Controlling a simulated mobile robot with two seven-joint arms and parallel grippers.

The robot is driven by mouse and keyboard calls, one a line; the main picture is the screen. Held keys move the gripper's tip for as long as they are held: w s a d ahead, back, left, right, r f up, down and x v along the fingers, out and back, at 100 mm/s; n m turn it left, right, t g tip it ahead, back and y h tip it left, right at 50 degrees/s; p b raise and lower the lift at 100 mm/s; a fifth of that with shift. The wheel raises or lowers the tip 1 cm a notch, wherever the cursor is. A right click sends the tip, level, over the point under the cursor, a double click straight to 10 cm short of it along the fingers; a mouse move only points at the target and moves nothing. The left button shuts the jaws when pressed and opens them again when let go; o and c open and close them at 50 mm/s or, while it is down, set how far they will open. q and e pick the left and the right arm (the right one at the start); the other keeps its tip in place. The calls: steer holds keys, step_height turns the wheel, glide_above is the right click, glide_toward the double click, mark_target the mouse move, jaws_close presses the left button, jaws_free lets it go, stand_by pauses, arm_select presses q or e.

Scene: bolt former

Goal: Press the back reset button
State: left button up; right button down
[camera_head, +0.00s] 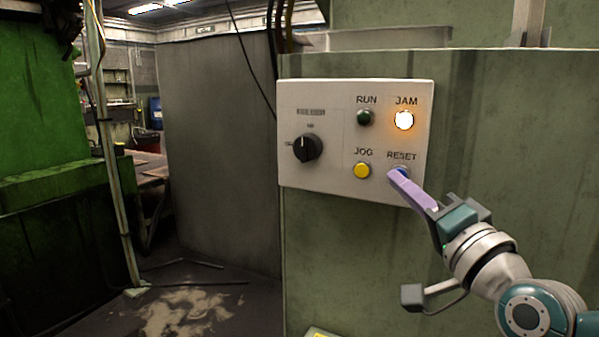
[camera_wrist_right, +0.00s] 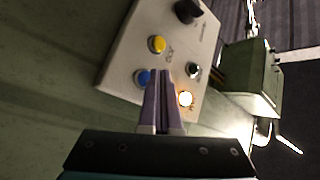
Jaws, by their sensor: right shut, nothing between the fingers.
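The control panel (camera_head: 330,180) is a pale box on a green machine wall. Its RESET label (camera_head: 401,155) is at the lower right, and the button under it is mostly hidden behind my right gripper's fingertips. My right gripper (camera_head: 396,174) is shut and empty, its purple fingers pointing at that spot. In the right wrist view the blue reset button (camera_wrist_right: 143,77) shows just left of the shut fingertips (camera_wrist_right: 165,73). I cannot tell whether the fingers touch it. My left gripper is not in view.
The JAM lamp (camera_head: 404,120) glows orange-white above RESET. A yellow JOG button (camera_head: 362,170), a dark green RUN button (camera_head: 365,117) and a black rotary knob (camera_head: 308,147) are on the same panel. Open floor (camera_head: 190,300) lies to the left.

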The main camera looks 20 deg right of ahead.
steer(key=shift+w+d, duration=0.1)
steer(key=shift+w+d, duration=0.2)
steer(key=shift+d, duration=0.05)
stand_by(0.4)
steer(key=shift+w+d+b, duration=0.25)
steer(key=shift+d+b, duration=0.1)
steer(key=shift+b, duration=0.25)
stand_by(0.6)
steer(key=shift+s+a+p, duration=0.55)
steer(key=shift+a+p, duration=0.1)
steer(key=shift+p, duration=0.05)
